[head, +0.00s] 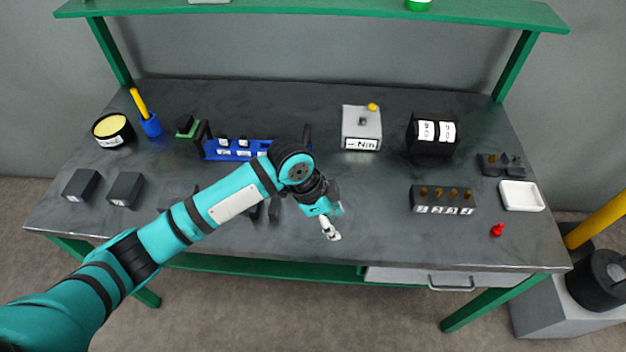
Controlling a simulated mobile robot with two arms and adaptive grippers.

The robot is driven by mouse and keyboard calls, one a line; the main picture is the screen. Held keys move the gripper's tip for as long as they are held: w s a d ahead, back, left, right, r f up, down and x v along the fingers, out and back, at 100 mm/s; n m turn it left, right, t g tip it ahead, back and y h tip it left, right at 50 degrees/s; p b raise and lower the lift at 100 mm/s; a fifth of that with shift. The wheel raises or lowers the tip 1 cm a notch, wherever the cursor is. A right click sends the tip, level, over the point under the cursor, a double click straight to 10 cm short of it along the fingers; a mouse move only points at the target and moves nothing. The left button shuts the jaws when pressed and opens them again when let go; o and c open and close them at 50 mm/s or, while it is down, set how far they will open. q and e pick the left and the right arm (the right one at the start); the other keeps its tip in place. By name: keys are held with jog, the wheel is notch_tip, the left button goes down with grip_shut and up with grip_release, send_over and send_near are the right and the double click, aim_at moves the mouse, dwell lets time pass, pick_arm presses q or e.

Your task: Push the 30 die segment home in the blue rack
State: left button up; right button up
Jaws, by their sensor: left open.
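The blue rack (228,155) stands at the back left of the bench, with several dark die segments in it and white labels along its front. The labels are too small to read, so I cannot tell which segment is the 30. My left arm reaches across from the left and covers the rack's right end and part of the bench in front of it. My left gripper (331,230) is open and empty over the middle front of the bench, to the right of the rack and apart from it. My right gripper is not in view.
Dark blocks (125,189) lie at the left front. A grey box labelled Nm (361,128), a black unit with white dials (432,134), a numbered peg block (442,200), a white tray (521,196) and a red piece (497,230) stand right.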

pick_arm(q)
jog(key=w+a+r+m+y, duration=0.1)
jog(key=w+a+r+y, duration=0.15)
jog(key=w+a, duration=0.35)
jog(key=shift+h, duration=0.45)
jog(key=d+f+b, duration=0.1)
jog(key=f+b, duration=0.1)
jog(key=w+f+b, duration=0.1)
jog(key=b, duration=0.1)
jog(key=d+f+b, duration=0.1)
jog(key=f+b, duration=0.1)
jog(key=shift+w+d+f+b, duration=0.2)
jog(key=shift+d+f+b, duration=0.1)
jog(key=shift+d+b, duration=0.05)
jog(key=shift+d+f, duration=0.15)
jog(key=shift+f, duration=0.2)
jog(key=shift+b+x, duration=0.75)
jog(key=shift+x, duration=0.9)
grip_shut()
jog(key=shift+r, duration=0.1)
